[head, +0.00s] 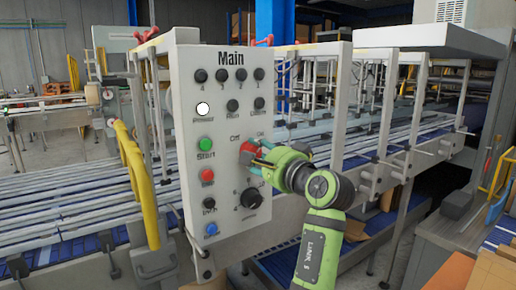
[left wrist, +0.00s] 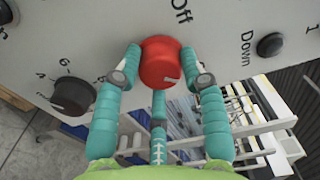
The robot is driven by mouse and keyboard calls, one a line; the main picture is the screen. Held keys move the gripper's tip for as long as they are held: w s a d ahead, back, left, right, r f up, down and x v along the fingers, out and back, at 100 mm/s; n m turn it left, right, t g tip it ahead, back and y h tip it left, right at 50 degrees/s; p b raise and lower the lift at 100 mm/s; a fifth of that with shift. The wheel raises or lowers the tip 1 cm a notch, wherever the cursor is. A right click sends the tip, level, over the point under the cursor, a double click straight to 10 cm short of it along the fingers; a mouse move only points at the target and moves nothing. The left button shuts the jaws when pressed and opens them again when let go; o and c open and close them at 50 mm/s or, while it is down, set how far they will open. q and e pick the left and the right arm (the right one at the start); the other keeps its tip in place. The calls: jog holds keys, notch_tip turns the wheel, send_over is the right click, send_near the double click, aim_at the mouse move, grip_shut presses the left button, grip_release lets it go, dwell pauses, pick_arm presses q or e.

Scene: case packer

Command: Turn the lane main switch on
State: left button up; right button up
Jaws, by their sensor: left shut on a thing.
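The main switch is a red rotary knob (head: 246,149) on the grey control panel (head: 217,70) headed "Main". An "Off" label sits above it at the left, with a second label at the right that is too small to read surely. My left gripper (head: 255,151) is at the panel, shut on the red knob. In the left wrist view its teal fingers (left wrist: 168,72) press the knob (left wrist: 160,58) from both sides. A short white mark shows on the knob's lower right edge, away from the "Off" label. My right gripper is not in view.
Around the switch are a white round lamp or button (head: 203,109), a green Start button (head: 205,144), a lower red button (head: 207,175), a black dial (head: 250,198) and a blue button (head: 211,229). A yellow rail (head: 138,180) stands left of the panel. Conveyor lanes (head: 60,210) run behind.

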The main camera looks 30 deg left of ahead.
aim_at(247, 110)
pick_arm(q)
jog(key=shift+s+a+f+m, duration=0.1)
jog(key=shift+f+m, duration=0.05)
jog(key=shift+m, duration=0.25)
jog(key=o, duration=1.2)
jog(key=shift+c, duration=0.2)
jog(key=shift+a, duration=0.1)
notch_tip(247, 110, up, 10)
jog(key=shift+r, duration=0.1)
